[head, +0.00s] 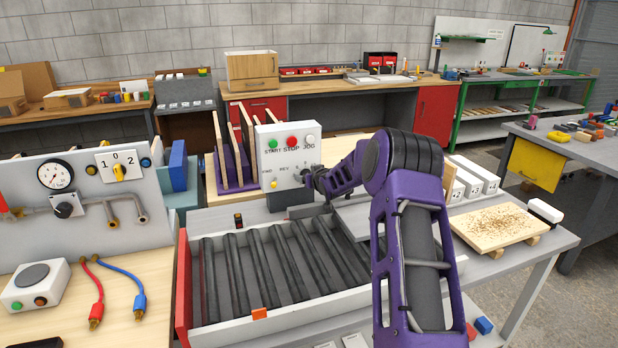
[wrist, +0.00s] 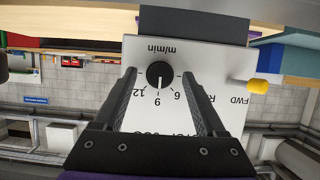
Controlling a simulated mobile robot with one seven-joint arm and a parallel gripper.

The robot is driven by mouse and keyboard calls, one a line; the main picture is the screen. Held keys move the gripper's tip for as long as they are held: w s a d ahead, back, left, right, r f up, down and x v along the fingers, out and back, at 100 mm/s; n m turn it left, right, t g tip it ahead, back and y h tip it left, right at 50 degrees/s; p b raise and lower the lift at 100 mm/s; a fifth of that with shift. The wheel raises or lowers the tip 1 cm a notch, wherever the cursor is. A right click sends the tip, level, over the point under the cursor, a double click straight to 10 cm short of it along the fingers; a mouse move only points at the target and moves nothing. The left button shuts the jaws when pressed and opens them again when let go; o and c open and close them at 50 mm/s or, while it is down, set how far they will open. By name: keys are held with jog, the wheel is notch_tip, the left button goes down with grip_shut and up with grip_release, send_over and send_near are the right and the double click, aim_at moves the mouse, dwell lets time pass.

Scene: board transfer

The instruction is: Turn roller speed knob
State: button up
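The roller speed knob (wrist: 160,75) is a small black dial on the white control box. In the upside-down wrist view, its white mark points roughly toward the 9. The control box (head: 267,156) stands behind the roller bed in the head view, with START, STOP and JOG buttons. My gripper (head: 311,178) is at the box's lower right and hides the knob there. In the wrist view my gripper (wrist: 160,73) is open, with one finger on each side of the knob and gaps between. I cannot tell the remaining depth to the panel.
A yellow-tipped FWD/REV lever (wrist: 259,86) sticks out beside the knob; it also shows in the head view (head: 274,184). The roller bed (head: 268,267) lies in front of the box.

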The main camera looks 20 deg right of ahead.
jog(key=v, duration=1.7)
jog(key=shift+s, duration=0.15)
jog(key=shift+r, duration=0.1)
